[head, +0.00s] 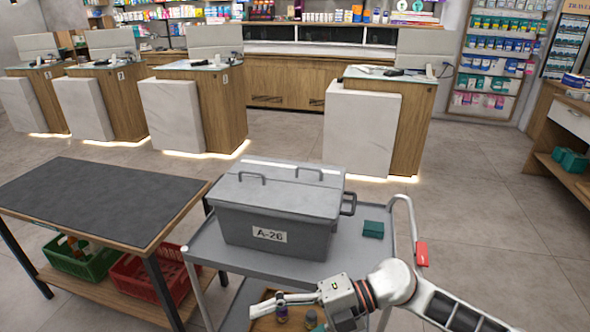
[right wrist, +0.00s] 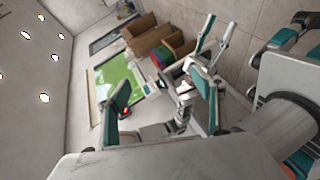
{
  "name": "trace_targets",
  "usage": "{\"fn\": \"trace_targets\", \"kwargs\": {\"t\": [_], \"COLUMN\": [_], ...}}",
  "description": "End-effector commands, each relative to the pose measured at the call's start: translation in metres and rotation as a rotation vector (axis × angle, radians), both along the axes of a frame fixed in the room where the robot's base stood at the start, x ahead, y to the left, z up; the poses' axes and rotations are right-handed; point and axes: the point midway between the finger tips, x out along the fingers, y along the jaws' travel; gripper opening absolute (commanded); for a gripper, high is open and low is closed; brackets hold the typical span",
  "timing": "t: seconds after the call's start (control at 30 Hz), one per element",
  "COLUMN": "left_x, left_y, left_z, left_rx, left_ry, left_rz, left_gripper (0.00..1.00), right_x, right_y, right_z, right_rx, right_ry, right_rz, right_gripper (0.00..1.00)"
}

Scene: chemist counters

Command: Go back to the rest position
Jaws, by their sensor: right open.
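My right gripper (head: 266,304) is at the bottom centre of the head view, its arm coming in from the lower right. It is open, with nothing seen between its fingers. It is in front of the grey trolley (head: 208,246), over a brown tray (head: 262,324) that holds small bottles (head: 311,319). In the right wrist view the room appears steeply tilted, and no object shows held. My left gripper is not in view.
A grey lidded box (head: 235,225) labelled A-26 and a small green box (head: 373,229) stand on the trolley top. A dark-topped table (head: 90,195) with green and red crates (head: 82,262) stands left. Counters are behind; floor (head: 480,220) to the right is clear.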

Motion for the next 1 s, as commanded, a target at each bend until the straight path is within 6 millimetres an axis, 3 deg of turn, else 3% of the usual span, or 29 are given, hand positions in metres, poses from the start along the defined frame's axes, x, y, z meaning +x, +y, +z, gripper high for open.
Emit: {"fn": "trace_targets", "kwargs": {"t": [0.1,0.2,0.33,0.43,0.57,0.67,0.8,0.9,1.0], "left_x": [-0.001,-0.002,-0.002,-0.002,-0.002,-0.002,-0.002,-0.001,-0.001], "left_y": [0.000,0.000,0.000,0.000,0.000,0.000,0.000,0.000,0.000], "left_z": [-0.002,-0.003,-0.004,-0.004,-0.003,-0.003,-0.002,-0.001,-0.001], "left_rx": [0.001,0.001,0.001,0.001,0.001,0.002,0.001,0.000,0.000], "left_ry": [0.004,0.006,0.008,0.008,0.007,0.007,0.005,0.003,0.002], "left_rz": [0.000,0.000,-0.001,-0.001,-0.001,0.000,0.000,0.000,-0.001], "left_gripper": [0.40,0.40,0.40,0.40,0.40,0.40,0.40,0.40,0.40], "right_x": [-0.001,0.014,0.042,0.062,0.077,0.071,0.039,0.007,-0.023], "right_y": [0.022,0.022,0.000,-0.030,-0.082,-0.125,-0.178,-0.206,-0.226], "right_z": [0.031,0.050,0.054,0.037,-0.010,-0.062,-0.136,-0.179,-0.211], "right_rx": [0.242,0.407,0.569,0.649,0.689,0.672,0.596,0.526,0.463], "right_ry": [0.101,0.190,0.323,0.438,0.603,0.741,0.920,1.030,1.115], "right_rz": [-0.143,-0.301,-0.548,-0.758,-1.047,-1.268,-1.528,-1.667,-1.763], "right_gripper": [0.68,0.68,0.68,0.68,0.68,0.68,0.68,0.68,0.68]}}
